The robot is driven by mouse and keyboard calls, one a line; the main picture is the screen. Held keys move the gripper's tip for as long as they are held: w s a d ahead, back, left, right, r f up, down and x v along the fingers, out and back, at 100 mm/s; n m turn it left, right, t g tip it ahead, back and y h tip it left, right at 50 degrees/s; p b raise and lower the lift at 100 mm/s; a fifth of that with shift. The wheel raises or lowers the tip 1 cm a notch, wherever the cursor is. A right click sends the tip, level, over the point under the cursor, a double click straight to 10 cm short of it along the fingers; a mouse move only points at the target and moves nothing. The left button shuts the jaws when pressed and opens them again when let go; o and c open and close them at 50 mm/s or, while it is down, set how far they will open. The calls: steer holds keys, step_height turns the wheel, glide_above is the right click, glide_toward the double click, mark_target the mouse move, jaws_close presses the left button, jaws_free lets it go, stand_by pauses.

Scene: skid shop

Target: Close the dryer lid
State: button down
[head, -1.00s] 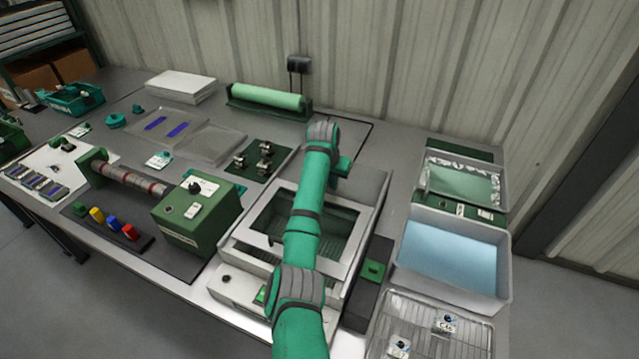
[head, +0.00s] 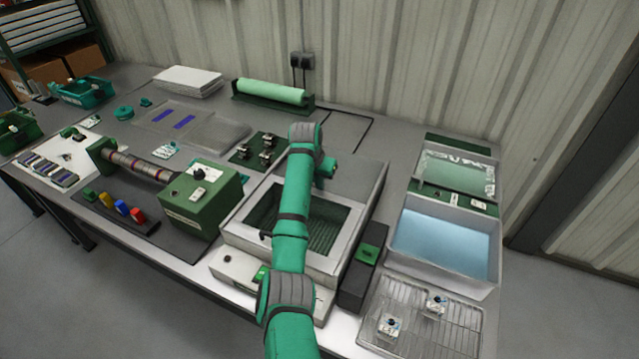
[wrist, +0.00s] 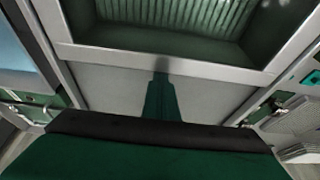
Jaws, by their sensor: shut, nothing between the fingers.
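The dryer (head: 345,262) is a grey box at the bench's front middle. Contact cannot be told. In the head view my gripper (head: 328,170) is partly hidden by my wrist.
A green-ended roller machine (head: 200,205) stands left of the dryer. A dark box with a green button (head: 362,270) adjoins its right side. Further right are a blue-filled tray (head: 445,240) and a wire rack (head: 420,318). The wall is behind the bench.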

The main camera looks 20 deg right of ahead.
mark_target(326, 183)
steer(key=shift+s+a+f, duration=0.1)
steer(key=shift+a+f, duration=0.1)
steer(key=shift+f, duration=0.15)
steer(key=w+d, duration=0.1)
steer(key=d, duration=0.1)
steer(key=w+d, duration=0.1)
steer(key=shift+w+r, duration=0.25)
steer(key=shift+w, duration=0.1)
steer(key=shift+w+d+r, duration=0.1)
steer(key=shift+r, duration=0.2)
steer(key=v, duration=0.9)
steer(key=shift+r, duration=0.3)
